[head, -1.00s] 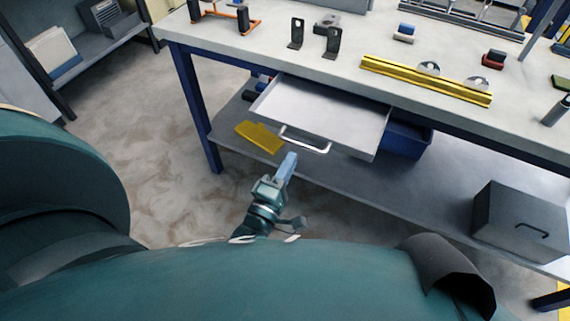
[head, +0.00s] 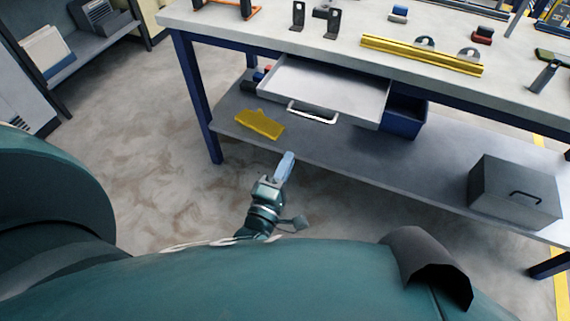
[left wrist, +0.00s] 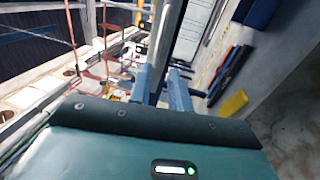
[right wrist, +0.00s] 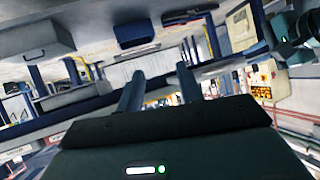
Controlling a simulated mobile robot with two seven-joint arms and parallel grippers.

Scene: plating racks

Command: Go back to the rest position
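My left gripper (head: 286,166) is in the lower middle of the head view, in front of the bench and clear of it. In the left wrist view its two blue fingers (left wrist: 162,88) stand apart with nothing between them. My right gripper is outside the head view. In the right wrist view its two fingers (right wrist: 158,88) are spread and empty. The grey drawer (head: 335,88) under the bench top is pulled out, and its inside looks empty. Its pale handle (head: 313,115) is beyond the left fingertips, not touched.
The workbench (head: 230,22) carries a yellow rail (head: 420,55), black brackets and small blocks. On its lower shelf are a yellow piece (head: 260,124), a blue bin (head: 403,118) and a grey box (head: 515,190). A shelf unit (head: 95,45) stands at the left. Floor between is clear.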

